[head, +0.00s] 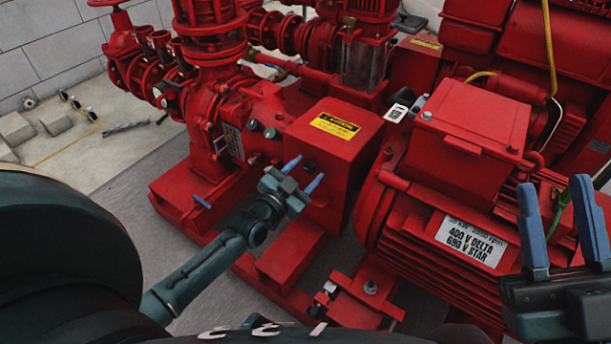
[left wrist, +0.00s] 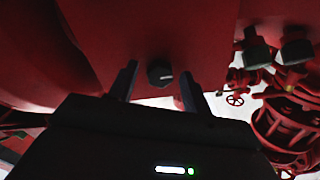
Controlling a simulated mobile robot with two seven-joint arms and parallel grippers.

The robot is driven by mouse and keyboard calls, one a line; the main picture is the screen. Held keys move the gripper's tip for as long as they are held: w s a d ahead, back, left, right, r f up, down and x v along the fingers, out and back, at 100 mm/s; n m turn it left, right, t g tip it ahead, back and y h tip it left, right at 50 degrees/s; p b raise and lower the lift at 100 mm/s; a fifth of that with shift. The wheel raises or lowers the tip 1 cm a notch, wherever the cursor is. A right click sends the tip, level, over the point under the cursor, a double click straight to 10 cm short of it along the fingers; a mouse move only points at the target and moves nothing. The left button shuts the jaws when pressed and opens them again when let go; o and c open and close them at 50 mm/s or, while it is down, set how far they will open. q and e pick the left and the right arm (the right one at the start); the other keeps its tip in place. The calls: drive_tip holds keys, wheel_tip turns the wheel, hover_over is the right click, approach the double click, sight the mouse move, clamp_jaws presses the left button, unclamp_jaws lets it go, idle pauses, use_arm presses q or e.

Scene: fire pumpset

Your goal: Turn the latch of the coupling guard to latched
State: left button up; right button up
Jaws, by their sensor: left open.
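The coupling guard (head: 330,133) is a red box with a yellow warning label on top, between the pump and the motor. Its latch (head: 309,166) is a small dark knob on the side face. In the left wrist view the latch (left wrist: 160,72) shows as a dark round knob on the red face. My left gripper (head: 307,171) is open, its two blue fingers on either side of the latch, apart from it as far as I can see. Which way the latch is turned I cannot tell. My right gripper (head: 555,187) is open and empty in front of the motor.
The red motor (head: 440,210) with a rating label stands right of the guard. The red pump (head: 255,120) and its piping stand left and behind. A red base frame (head: 290,255) runs below. Loose parts lie on the floor (head: 110,150) at the left, which is otherwise open.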

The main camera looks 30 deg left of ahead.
use_arm(q)
drive_tip(key=shift+w, duration=0.25)
drive_tip(key=c, duration=1)
